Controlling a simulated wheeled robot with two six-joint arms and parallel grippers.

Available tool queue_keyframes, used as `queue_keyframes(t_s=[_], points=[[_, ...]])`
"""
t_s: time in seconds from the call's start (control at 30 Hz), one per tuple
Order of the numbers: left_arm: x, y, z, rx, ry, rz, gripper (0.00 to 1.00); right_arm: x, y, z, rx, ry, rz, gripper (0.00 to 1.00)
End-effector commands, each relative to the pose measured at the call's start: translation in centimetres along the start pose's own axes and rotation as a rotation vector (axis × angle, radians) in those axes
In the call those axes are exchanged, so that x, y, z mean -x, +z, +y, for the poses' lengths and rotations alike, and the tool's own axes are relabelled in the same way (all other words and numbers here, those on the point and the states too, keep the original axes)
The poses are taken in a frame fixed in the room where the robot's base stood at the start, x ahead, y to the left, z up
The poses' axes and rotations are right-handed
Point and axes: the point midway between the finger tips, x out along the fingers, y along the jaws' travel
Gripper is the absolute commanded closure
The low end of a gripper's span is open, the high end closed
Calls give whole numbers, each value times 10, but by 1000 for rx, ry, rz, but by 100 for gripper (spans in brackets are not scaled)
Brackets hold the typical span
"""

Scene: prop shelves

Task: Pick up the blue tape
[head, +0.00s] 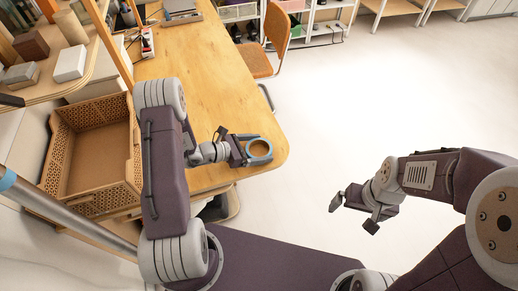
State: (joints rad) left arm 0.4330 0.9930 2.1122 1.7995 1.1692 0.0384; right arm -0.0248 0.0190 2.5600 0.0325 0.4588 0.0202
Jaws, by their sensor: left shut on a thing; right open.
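The blue tape (269,157) is a grey-blue ring with an open middle, near the front right corner of the wooden table (215,85). My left gripper (246,151) is shut on the left side of its rim. The table top shows through the ring. I cannot tell whether the ring touches the table or is held just above it. My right gripper (354,212) is open and empty, out over the pale floor to the right of the table.
An empty brown basket (136,165) with perforated walls stands left of my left arm. A shelf with several boxes (70,64) is at the upper left. An orange chair (255,60) stands at the table's right edge. The floor (390,95) on the right is clear.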

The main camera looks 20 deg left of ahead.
Motion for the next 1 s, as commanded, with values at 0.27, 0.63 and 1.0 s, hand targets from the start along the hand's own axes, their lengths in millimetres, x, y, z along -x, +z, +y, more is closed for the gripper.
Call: queue_keyframes(t_s=[0.27, 0.63, 1.0], points=[[13, 31, 1, -5, 2, -1, 55, 5, -1, 0, 0, 0, 0, 0], [-18, 101, -55, -6, -5, -2, 55, 4, 0, 0, 0, 0, 0, 0], [-35, 133, -82, 0, 0, 0, 55, 4, 0, 0, 0, 0, 0, 0]])
